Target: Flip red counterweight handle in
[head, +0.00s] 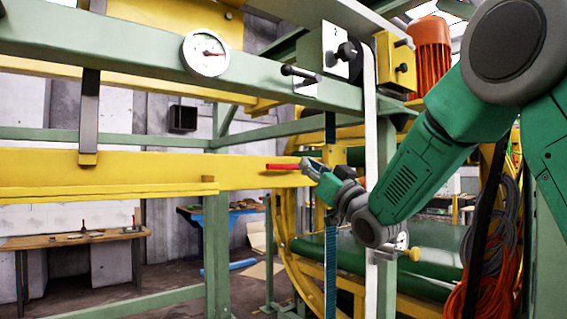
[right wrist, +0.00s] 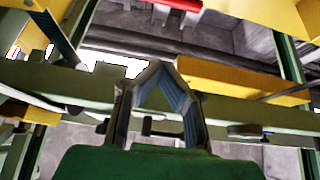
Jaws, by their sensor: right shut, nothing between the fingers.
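The red counterweight handle (head: 282,166) is a short red bar that lies level in front of the yellow beam (head: 130,172) in the head view. My right gripper (head: 306,166) is at the right end of this bar, with its fingers pointing left. I cannot tell whether they touch it. In the right wrist view the tips of my right gripper (right wrist: 161,64) meet in an arch with nothing between them. A red bar (right wrist: 180,4) shows past them at the top edge, apart from the tips in the picture. My left gripper is out of view.
A green rail (head: 120,62) with a round gauge (head: 205,53) and a black-knobbed lever (head: 300,74) runs above. A white upright strip (head: 371,140) stands near my right forearm. A workbench (head: 75,238) is at the far left. Orange cables (head: 490,250) hang at right.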

